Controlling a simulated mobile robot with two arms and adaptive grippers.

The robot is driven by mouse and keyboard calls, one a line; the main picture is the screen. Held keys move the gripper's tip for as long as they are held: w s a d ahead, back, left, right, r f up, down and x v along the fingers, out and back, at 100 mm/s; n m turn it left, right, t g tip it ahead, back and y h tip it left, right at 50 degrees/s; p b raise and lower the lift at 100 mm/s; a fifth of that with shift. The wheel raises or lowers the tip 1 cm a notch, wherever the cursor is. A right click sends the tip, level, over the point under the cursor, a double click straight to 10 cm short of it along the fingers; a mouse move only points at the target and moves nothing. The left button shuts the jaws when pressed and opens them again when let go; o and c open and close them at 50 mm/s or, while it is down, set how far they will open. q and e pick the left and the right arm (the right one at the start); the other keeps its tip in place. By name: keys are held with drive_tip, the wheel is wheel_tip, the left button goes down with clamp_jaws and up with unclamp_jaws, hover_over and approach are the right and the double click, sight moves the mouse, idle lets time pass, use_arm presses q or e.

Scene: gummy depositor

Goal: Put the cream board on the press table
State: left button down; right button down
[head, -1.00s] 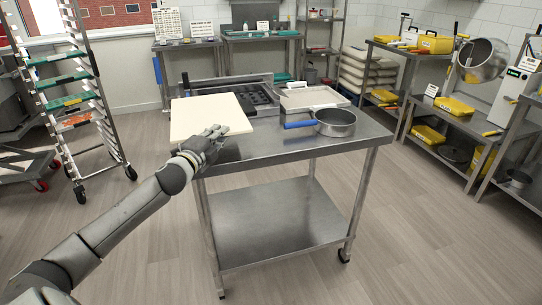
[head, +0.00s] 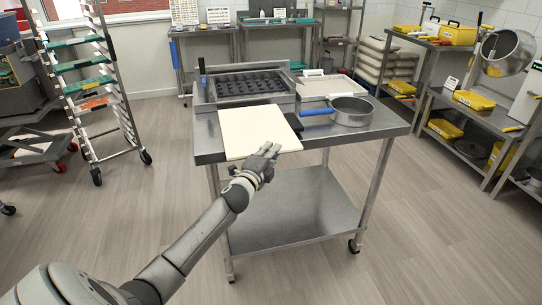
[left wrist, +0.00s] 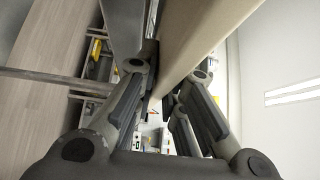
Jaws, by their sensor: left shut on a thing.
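The cream board (head: 252,133) is a flat pale rectangle over the front left of the steel press table (head: 345,140). My left gripper (head: 266,156) is shut on the board's near edge, at its right part. That edge juts past the table's front. The left wrist view shows the board (left wrist: 208,32) edge-on between the fingers of my left gripper (left wrist: 160,88). I cannot tell whether the board rests on the top or is held just above it. My right gripper is out of view.
A dark mould tray (head: 250,84) stands behind the board. A dark strip (head: 293,121) lies close to its right edge. A blue-handled steel pan (head: 351,110) and a pale tray (head: 325,87) are to the right. A wheeled rack (head: 100,100) stands left.

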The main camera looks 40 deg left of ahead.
use_arm(q)
drive_tip(key=shift+f, duration=0.45)
drive_tip(key=c, duration=1.8)
unclamp_jaws()
drive_tip(key=shift+f, duration=0.25)
drive_tip(key=shift+c, duration=0.2)
drive_tip(key=o, duration=0.3)
